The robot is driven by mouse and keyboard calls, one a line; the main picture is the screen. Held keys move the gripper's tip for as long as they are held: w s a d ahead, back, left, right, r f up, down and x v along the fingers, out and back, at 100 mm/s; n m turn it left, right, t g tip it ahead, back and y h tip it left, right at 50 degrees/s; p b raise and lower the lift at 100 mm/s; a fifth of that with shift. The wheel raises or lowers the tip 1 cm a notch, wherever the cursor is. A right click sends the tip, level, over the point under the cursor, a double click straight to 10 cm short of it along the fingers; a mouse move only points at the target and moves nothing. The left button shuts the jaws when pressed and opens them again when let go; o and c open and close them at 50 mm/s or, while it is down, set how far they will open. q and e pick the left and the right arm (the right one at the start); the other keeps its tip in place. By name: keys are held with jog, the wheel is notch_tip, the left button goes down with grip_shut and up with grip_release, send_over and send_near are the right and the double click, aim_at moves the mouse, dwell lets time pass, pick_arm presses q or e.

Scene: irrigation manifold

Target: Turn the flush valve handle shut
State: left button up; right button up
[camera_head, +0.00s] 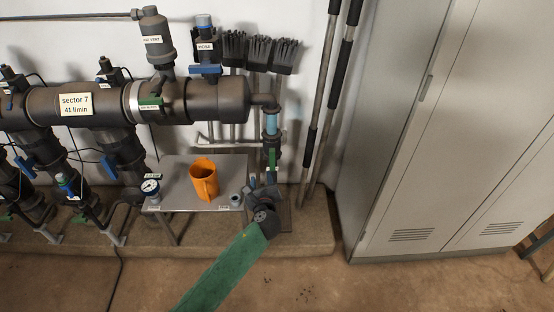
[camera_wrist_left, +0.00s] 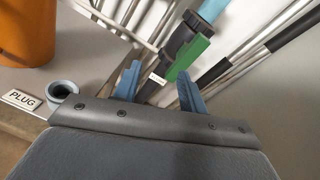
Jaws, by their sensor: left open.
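The green flush valve handle (camera_head: 272,159) is on the thin vertical pipe that drops from the right end of the manifold, below a clear blue section. The handle lies along the pipe. In the left wrist view the green handle (camera_wrist_left: 189,57) shows ahead of the fingers, closer to the right finger. A small white label beside it is too small to read. My left gripper (camera_head: 262,184) is just below the handle, with its blue fingers (camera_wrist_left: 158,76) open and nothing gripped. I cannot tell whether a finger touches the handle. My right gripper is out of view.
A grey shelf (camera_head: 170,172) left of the gripper holds an orange cup (camera_head: 203,179), a gauge (camera_head: 150,187) and a small grey plug fitting (camera_head: 236,199). Poles (camera_head: 325,90) lean on the wall to the right, beside a grey cabinet (camera_head: 430,130). Brushes (camera_head: 258,53) hang above.

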aim_at(272, 157)
pick_arm(q)
jog(key=shift+w+d+r+m+t+h, duration=0.3)
jog(key=shift+w+d+m, duration=0.45)
jog(key=shift+w, duration=0.95)
jog(key=shift+w+d+r+m+t+h, duration=0.25)
jog(key=shift+w+d+r+m, duration=0.45)
jog(key=shift+w, duration=0.95)
jog(key=shift+w+d+r+m+t+h, duration=0.1)
jog(key=shift+w+d+m+t+h, duration=0.3)
jog(key=shift+w+m, duration=0.95)
jog(key=shift+w+d+n, duration=0.1)
jog(key=shift+w+n, duration=0.2)
jog(key=shift+n, duration=0.1)
grip_shut()
